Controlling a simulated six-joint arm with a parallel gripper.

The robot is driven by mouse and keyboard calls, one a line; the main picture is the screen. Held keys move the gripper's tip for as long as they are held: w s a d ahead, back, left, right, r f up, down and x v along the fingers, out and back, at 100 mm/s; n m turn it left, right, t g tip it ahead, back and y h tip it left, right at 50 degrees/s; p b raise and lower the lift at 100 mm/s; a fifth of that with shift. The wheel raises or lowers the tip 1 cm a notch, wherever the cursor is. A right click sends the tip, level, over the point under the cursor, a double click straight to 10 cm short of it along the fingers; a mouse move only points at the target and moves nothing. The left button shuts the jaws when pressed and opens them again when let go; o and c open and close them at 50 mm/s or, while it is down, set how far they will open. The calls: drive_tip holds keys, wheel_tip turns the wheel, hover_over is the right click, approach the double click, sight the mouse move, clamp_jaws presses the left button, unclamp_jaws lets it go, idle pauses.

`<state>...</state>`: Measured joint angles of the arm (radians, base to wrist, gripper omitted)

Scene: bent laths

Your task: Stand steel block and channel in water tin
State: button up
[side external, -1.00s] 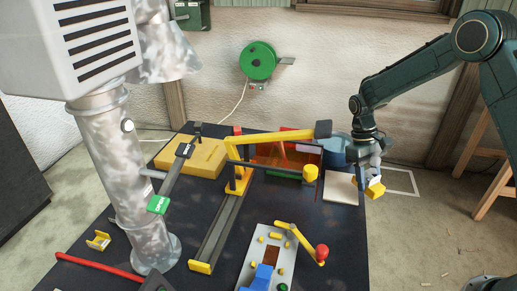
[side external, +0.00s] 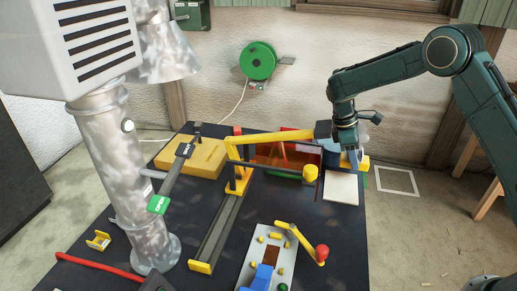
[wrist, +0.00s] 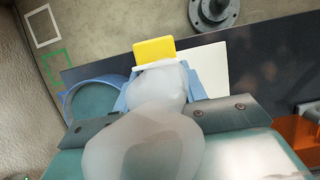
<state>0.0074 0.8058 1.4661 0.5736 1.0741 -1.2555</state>
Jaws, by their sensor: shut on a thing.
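My gripper (side external: 353,157) is shut on a yellow piece (side external: 363,163) beyond the far right part of the dark table. In the wrist view, my gripper's blue fingers (wrist: 158,88) close around it; the yellow piece (wrist: 154,50) has a pale strip along its near edge. A cloudy whitish haze covers much of the grip, so I cannot tell the steel block from the channel. The round blue tin (wrist: 92,84) lies left of the fingers in the wrist view, apart from the held piece. In the side view the tin (side external: 323,130) is mostly hidden behind my arm.
A white square pad (side external: 341,187) lies near the table's right edge. A reddish box (side external: 285,152) and a yellow bar on a post (side external: 270,138) stand left of my gripper. A small yellow U-shaped piece (side external: 98,241) lies front left. A white outlined square (side external: 397,181) marks the floor.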

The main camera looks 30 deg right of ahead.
drive_tip(key=w+d+r+n+t, duration=0.2)
drive_tip(key=w+n, duration=0.3)
drive_tip(key=n, duration=0.4)
drive_tip(key=w+d+r+n+t, duration=0.2)
drive_tip(key=w+n+t, duration=0.2)
drive_tip(key=n, duration=0.5)
drive_tip(key=shift+w+r, duration=0.35)
drive_tip(key=shift+w, duration=0.55)
drive_tip(key=shift+d+f, duration=0.1)
drive_tip(key=shift+f, duration=0.15)
drive_tip(key=shift+f, duration=4.25)
drive_tip(key=shift+f, duration=0.2)
drive_tip(key=o, duration=1.2)
